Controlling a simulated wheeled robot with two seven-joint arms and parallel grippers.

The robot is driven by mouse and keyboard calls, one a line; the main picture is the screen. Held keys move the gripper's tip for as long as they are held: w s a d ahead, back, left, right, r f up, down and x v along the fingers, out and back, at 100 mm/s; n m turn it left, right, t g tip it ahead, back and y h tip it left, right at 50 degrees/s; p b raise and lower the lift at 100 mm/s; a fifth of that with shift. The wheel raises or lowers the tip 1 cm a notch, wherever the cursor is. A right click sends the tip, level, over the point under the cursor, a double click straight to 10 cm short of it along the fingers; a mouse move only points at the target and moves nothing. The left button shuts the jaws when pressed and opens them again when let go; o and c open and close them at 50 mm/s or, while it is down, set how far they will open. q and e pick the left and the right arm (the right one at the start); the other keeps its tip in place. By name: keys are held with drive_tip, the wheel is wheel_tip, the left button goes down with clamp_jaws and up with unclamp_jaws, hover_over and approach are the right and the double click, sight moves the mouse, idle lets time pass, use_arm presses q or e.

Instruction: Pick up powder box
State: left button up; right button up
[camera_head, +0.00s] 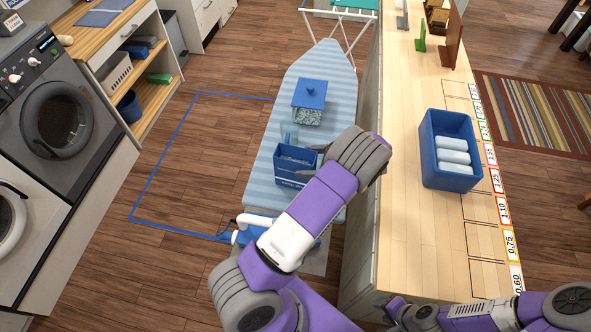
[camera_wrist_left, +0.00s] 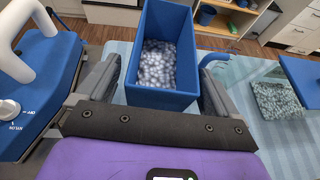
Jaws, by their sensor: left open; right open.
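The powder box (camera_head: 291,168) is an open-topped blue box on the ironing board. It stands upright, and in the left wrist view the powder box (camera_wrist_left: 160,97) shows pale grains inside. My left gripper (camera_wrist_left: 160,78) is open, with one grey finger on each side of the near end of the box. I cannot tell whether the fingers touch it. In the head view my left forearm and wrist hide most of this gripper and the box's right side. My right gripper (camera_head: 396,308) is low at the bottom edge, open and empty, beside the wooden counter.
A blue iron with a white handle (camera_wrist_left: 45,75) is close on the left. The wooden counter (camera_head: 405,220) on the right holds a blue bin (camera_head: 433,172) with white rolls.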

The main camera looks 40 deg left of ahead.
use_arm(q)
drive_tip(key=shift+x, duration=1.25)
clamp_jaws()
